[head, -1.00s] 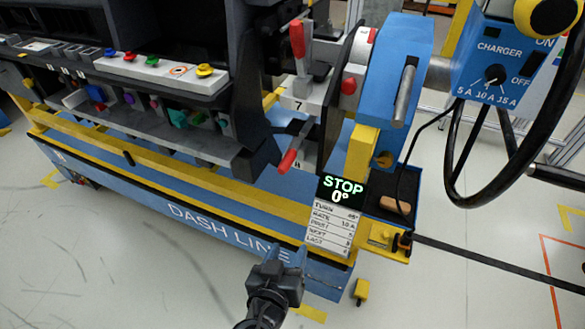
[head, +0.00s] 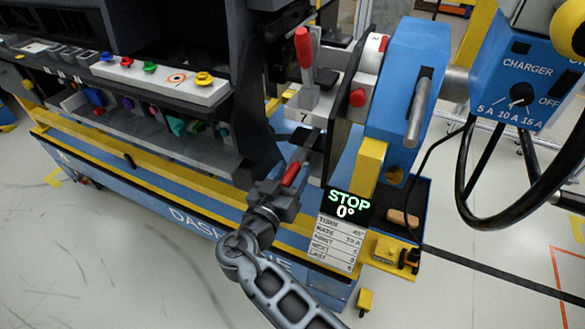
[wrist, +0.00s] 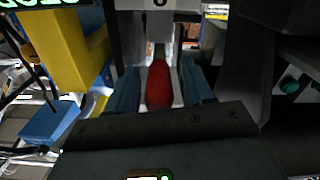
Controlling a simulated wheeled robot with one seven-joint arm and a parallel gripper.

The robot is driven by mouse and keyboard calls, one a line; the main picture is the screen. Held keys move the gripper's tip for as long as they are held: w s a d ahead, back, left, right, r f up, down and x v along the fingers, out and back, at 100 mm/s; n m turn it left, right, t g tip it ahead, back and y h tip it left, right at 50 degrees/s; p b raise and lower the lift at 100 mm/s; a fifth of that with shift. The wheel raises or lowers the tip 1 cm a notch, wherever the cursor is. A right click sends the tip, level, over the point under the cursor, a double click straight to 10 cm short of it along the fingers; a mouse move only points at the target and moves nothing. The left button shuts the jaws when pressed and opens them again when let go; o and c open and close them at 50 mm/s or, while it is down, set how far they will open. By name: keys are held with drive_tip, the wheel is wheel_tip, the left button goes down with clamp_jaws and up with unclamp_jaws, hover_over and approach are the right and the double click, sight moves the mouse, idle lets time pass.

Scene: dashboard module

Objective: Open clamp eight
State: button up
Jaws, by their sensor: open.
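Clamp eight's red handle (head: 292,174) slants down and toward me below clamp seven on the dashboard module's right end. In the wrist view the red handle (wrist: 159,85) lies between the two fingers of my gripper (wrist: 160,78), with a gap visible on each side. A partly cut-off number plate (wrist: 159,4) is above it. In the head view my gripper (head: 287,186) is at the handle's lower end and hides part of it. My gripper is open.
Clamp seven's red handle (head: 303,48) stands upright just above. The display (head: 347,204) reading STOP 0° and the yellow post (head: 368,165) are close on the right. A yellow rail (head: 150,170) runs along the left. A charger box (head: 520,75) is at the upper right.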

drive_tip(key=shift+w+d, duration=0.15)
drive_tip(key=shift+w, duration=0.25)
drive_tip(key=shift+c, duration=0.3)
clamp_jaws()
